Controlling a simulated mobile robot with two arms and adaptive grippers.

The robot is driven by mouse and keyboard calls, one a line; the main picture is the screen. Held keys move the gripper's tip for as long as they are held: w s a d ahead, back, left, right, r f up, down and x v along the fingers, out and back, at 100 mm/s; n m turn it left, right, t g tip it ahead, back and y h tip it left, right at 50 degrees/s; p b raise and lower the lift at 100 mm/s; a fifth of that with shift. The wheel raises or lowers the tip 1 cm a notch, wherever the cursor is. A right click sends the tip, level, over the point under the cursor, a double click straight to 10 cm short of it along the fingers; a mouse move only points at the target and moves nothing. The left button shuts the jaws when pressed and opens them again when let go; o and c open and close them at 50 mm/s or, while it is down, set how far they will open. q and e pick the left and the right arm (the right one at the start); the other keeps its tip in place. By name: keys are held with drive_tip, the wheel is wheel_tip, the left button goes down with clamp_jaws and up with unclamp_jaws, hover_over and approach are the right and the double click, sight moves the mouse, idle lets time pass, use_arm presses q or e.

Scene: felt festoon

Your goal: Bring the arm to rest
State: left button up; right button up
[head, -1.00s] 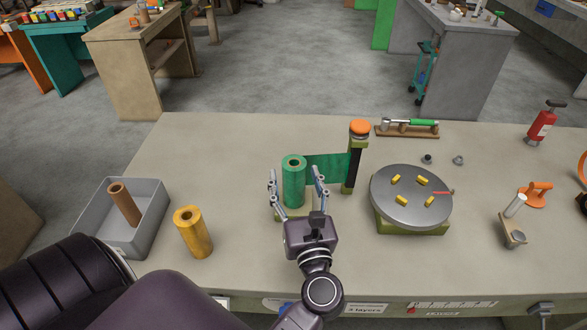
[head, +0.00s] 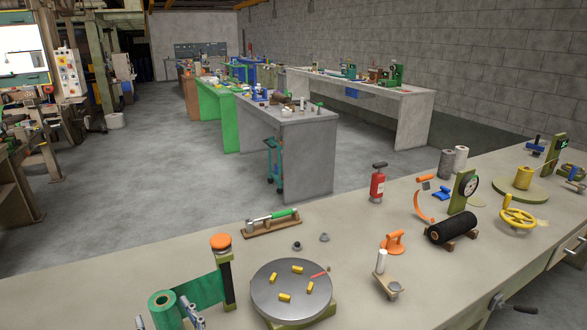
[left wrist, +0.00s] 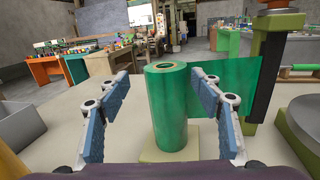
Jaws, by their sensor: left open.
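The upright green felt roll (head: 163,308) stands at the lower left of the head view, with its felt strip (head: 203,290) running to the post with an orange cap (head: 222,265). The roll stands on a pale base (left wrist: 170,149) in the left wrist view. My left gripper (left wrist: 160,110) is open, its blue-padded fingers on either side of the green roll (left wrist: 167,110) with visible gaps. In the head view only its fingertips (head: 168,322) show at the bottom edge.
The round grey turntable (head: 291,287) with yellow pieces stands right of the post. A green-handled tool (head: 272,221) lies behind it. A grey bin (left wrist: 30,124) is at left.

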sight(163, 300)
use_arm(q)
drive_tip(key=w, duration=0.1)
drive_tip(key=a, duration=0.1)
drive_tip(key=w, duration=0.1)
drive_tip(key=shift+w+a+r+n, duration=0.2)
drive_tip(key=shift+w+a+n, duration=0.05)
drive_tip(key=shift+w+n, duration=0.15)
drive_tip(key=shift+w+a+r+p, duration=0.1)
drive_tip(key=shift+r+p, duration=0.25)
drive_tip(key=shift+p, duration=0.05)
drive_tip(key=shift+r, duration=0.25)
drive_tip(key=shift+r, duration=0.1)
